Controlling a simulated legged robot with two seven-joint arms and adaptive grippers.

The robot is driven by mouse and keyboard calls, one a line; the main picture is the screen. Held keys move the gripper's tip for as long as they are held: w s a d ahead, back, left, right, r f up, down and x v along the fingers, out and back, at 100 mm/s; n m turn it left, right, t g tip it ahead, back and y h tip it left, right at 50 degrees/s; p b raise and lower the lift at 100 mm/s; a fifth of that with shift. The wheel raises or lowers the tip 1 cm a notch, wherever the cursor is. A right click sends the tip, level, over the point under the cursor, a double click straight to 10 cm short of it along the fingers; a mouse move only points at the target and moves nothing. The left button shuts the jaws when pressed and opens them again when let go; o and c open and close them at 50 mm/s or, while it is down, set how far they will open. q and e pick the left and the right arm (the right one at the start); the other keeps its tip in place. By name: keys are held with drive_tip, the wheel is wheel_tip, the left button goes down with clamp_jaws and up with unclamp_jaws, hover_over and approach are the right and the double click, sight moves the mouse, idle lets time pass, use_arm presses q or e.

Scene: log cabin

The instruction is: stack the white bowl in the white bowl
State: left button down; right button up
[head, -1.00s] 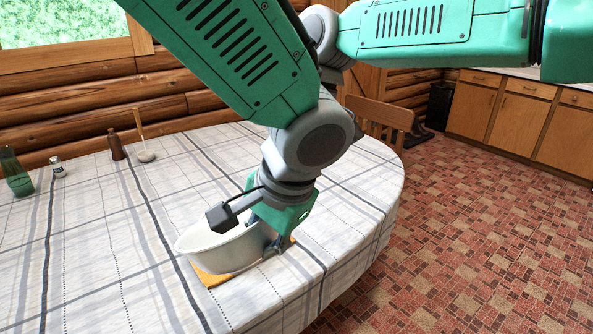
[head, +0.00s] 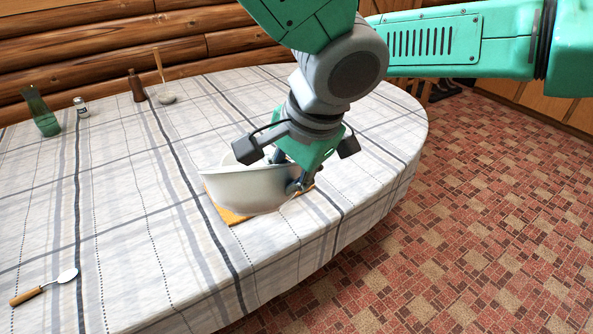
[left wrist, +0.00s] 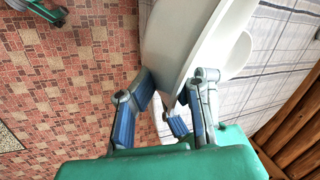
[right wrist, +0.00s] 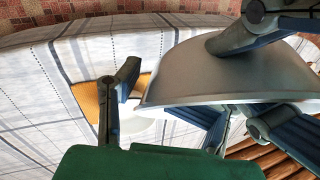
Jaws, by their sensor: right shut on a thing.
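A white bowl (head: 250,190) is over an orange mat (head: 236,218) near the table's edge in the head view. In the left wrist view the bowl (left wrist: 180,40) passes between my left gripper's spread fingers (left wrist: 167,110). A second white bowl (left wrist: 236,58) shows behind it. In the right wrist view my right gripper (right wrist: 165,120) is shut on the near bowl (right wrist: 225,75); part of the other bowl (right wrist: 140,130) shows below its rim. The second bowl cannot be separated clearly in the head view.
The left tablecloth (head: 120,200) is mostly clear.

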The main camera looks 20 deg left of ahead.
use_arm(q)
drive_tip(key=shift+a, duration=0.35)
use_arm(e)
drive_tip(key=shift+w+d+f, duration=0.15)
drive_tip(key=shift+d, duration=0.1)
clamp_jaws()
use_arm(q)
drive_tip(key=shift+d, duration=0.1)
drive_tip(key=c, duration=2.1)
unclamp_jaws()
drive_tip(key=shift+d, duration=0.1)
drive_tip(key=shift+c, duration=0.2)
drive_tip(key=o, duration=0.5)
drive_tip(key=shift+s+d, duration=0.1)
use_arm(e)
drive_tip(key=shift+w+d+r, duration=0.1)
drive_tip(key=shift+d+r, duration=0.1)
drive_tip(key=shift+d, duration=0.15)
drive_tip(key=shift+a, duration=0.2)
